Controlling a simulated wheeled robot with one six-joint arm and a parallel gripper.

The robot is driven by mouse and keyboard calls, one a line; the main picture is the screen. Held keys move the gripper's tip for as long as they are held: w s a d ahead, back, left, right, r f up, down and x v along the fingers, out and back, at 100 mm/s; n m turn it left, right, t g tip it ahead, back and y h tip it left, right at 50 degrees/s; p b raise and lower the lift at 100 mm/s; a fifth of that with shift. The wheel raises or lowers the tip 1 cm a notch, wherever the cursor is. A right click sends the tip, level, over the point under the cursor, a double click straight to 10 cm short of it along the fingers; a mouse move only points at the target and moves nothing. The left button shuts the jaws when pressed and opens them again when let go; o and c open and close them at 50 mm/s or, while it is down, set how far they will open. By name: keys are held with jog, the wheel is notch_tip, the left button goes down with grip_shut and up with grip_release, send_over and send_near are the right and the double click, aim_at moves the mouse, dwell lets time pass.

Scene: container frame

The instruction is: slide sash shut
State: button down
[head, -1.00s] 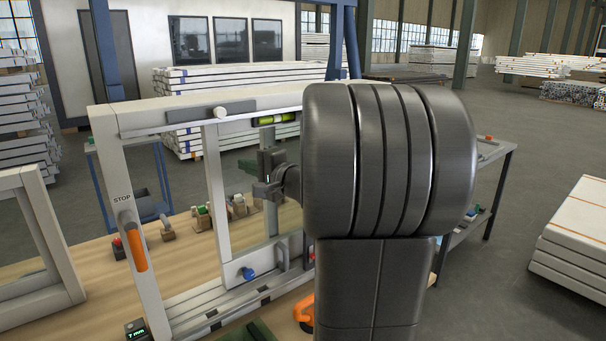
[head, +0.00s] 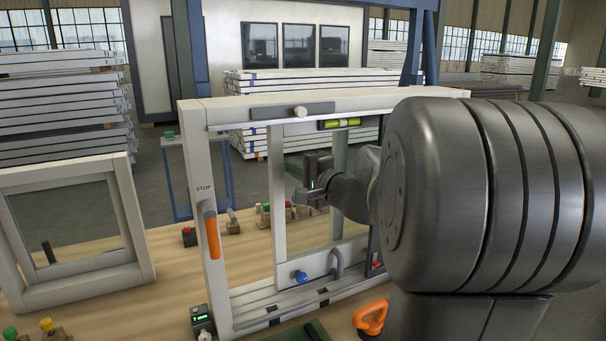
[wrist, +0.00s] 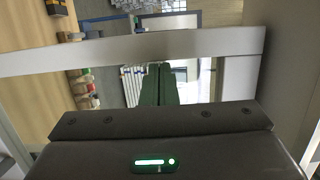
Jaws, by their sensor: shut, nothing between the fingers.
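The sash (head: 277,200) is a white-framed pane in the larger white frame (head: 213,160). A clear gap lies between its left stile and the frame's left post, which is marked STOP. A grey pull handle (head: 338,263) and a blue knob (head: 300,277) sit on its bottom rail. My gripper shows in the wrist view with its green fingers (wrist: 158,72) together and empty. A pale bar (wrist: 150,48) crosses close by the fingertips; I cannot tell whether they touch it. In the head view, the gripper's dark body is by the sash opening, its fingertips not clear.
An orange handle (head: 211,232) is on the left post. A small display box (head: 201,318) stands at its foot. An orange clamp (head: 371,318) lies at the frame's front right. Another white frame (head: 140,225) stands at left. Small blocks sit on the bench behind. My arm hides the right side.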

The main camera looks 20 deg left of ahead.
jog(key=s+a+b, duration=0.4)
jog(key=s+a, duration=0.5)
jog(key=s, duration=0.1)
jog(key=shift+s, duration=0.25)
jog(key=shift+w+d, duration=0.1)
jog(key=s+d+b, duration=0.1)
jog(key=d, duration=1)
jog(key=shift+s+d+b, duration=0.25)
jog(key=shift+d+b, duration=0.05)
jog(key=shift+b, duration=0.05)
jog(key=shift+w+a, duration=0.1)
